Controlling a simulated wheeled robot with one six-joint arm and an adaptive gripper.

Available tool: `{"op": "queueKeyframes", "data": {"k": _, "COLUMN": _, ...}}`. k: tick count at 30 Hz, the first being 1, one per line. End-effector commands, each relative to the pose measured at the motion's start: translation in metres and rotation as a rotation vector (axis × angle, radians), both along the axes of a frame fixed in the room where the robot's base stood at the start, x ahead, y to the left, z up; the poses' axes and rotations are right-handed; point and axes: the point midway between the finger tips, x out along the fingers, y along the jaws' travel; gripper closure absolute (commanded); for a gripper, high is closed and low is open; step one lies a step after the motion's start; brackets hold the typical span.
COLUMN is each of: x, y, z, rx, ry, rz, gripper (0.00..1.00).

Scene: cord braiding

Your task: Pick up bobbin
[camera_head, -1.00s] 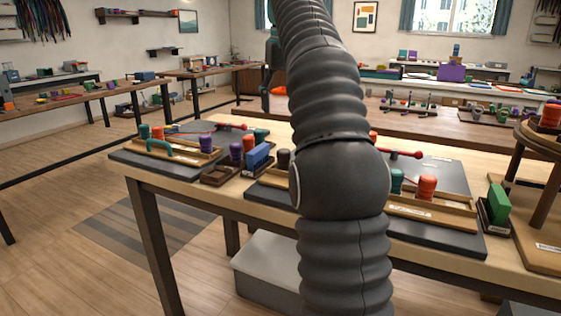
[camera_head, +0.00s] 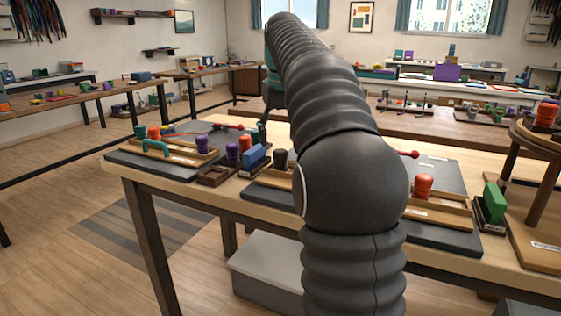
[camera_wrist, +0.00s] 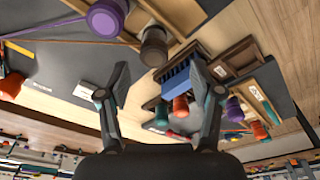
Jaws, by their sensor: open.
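My open gripper (camera_wrist: 160,70) shows in the wrist view with nothing between its fingers. Several bobbins are in view. In the wrist view, a dark brown bobbin (camera_wrist: 154,46) lies beyond the gap between the fingertips and a purple bobbin (camera_wrist: 107,17) is at the upper left. Red (camera_wrist: 180,106) and purple (camera_wrist: 233,110) bobbins stand near the right finger. In the head view, purple (camera_head: 232,154) and dark (camera_head: 281,159) bobbins stand on the table, with a red bobbin (camera_head: 424,185) to the right of my arm. My arm hides part of the table there.
A blue block (camera_head: 254,157) stands beside the purple bobbins. A green block (camera_head: 494,203) stands in a dark holder at the right, next to a wooden stand (camera_head: 545,195). Dark boards with wooden trays cover much of the table. A grey box (camera_head: 262,270) is below.

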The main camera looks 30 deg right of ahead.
Motion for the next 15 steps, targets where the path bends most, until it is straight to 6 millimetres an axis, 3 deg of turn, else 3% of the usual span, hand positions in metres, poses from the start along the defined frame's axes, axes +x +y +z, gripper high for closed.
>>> {"op": "queueKeyframes", "data": {"k": 15, "x": 0.007, "y": -0.008, "z": -0.052, "rx": 0.0, "ry": 0.0, "rz": 0.001, "gripper": 0.35}}
